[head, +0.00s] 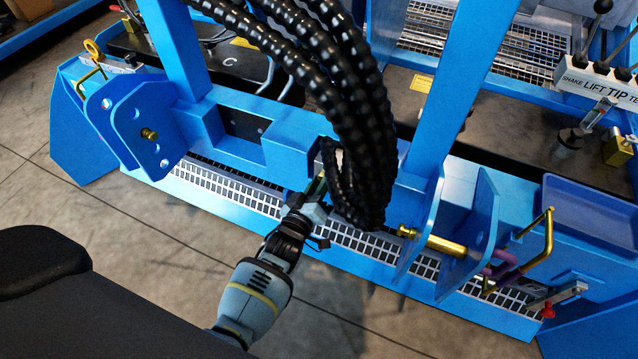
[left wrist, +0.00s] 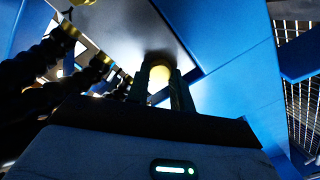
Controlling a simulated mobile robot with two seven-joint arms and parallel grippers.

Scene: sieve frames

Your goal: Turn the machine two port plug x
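A pale brass, rounded piece (left wrist: 160,80), which may be the port plug, shows in the left wrist view against the underside of a grey and blue panel. The two dark fingers of my left gripper (left wrist: 165,92) stand apart on either side of it. Whether they press on it cannot be told. In the head view my left gripper (head: 318,188) reaches up to the blue machine's front beam, beside the hanging black hoses (head: 358,130). The hoses and the beam hide the plug there. My right gripper is not in view.
Black hoses with brass fittings (left wrist: 68,30) hang close to my left gripper. A brass pin (head: 435,243) and a purple-and-brass handle (head: 520,258) are at the right. A lever panel (head: 598,82) is at the upper right. The floor (head: 150,240) in front is clear.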

